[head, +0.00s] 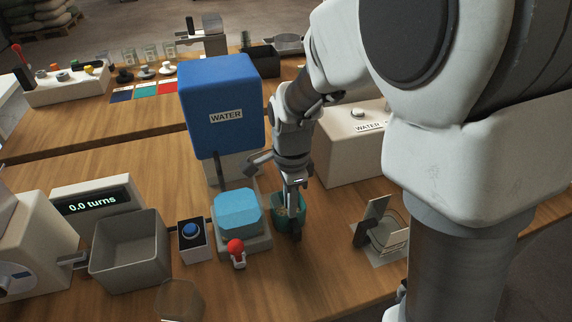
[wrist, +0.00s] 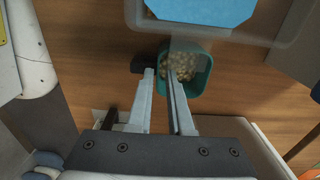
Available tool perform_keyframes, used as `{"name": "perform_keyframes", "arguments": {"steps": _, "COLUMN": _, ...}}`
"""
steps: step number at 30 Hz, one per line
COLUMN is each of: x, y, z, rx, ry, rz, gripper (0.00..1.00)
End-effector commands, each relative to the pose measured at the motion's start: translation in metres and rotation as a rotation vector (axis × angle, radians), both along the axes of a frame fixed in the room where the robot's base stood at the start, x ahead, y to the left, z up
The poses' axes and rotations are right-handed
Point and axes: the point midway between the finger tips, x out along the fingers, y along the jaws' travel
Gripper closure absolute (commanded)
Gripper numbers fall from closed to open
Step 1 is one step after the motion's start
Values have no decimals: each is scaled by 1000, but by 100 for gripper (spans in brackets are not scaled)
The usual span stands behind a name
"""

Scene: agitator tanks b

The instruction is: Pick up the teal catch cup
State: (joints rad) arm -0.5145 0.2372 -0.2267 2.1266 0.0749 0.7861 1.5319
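The teal catch cup (head: 276,222) stands just right of the blue block under the water tank, partly hidden behind my gripper in the head view. In the wrist view the cup (wrist: 207,78) is a squarish teal container with beige pieces inside and a dark handle-like block (wrist: 143,68) at its left. My gripper (wrist: 163,74) is open over the cup's left edge. One finger overlaps the dark block and the other overlaps the cup's inside. In the head view my gripper (head: 292,215) points down at the cup. I cannot tell whether a finger touches it.
The blue water tank (head: 222,105) rises behind, with a light-blue block (head: 237,211) on a grey base below. A red-knobbed part (head: 236,248), a blue button box (head: 192,240) and a grey bin (head: 130,252) stand left. A metal bracket (head: 383,232) stands right.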

Motion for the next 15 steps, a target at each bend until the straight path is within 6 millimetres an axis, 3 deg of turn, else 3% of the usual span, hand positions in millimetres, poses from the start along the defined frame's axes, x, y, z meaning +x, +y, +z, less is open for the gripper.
{"name": "perform_keyframes", "arguments": {"steps": 7, "x": -1, "y": -1, "z": -19, "rx": 0, "ry": 0, "rz": 0, "gripper": 81}}
{"name": "perform_keyframes", "arguments": {"steps": 15, "x": -3, "y": -2, "z": -58, "rx": -2, "ry": 2, "rz": -1, "gripper": 81}}
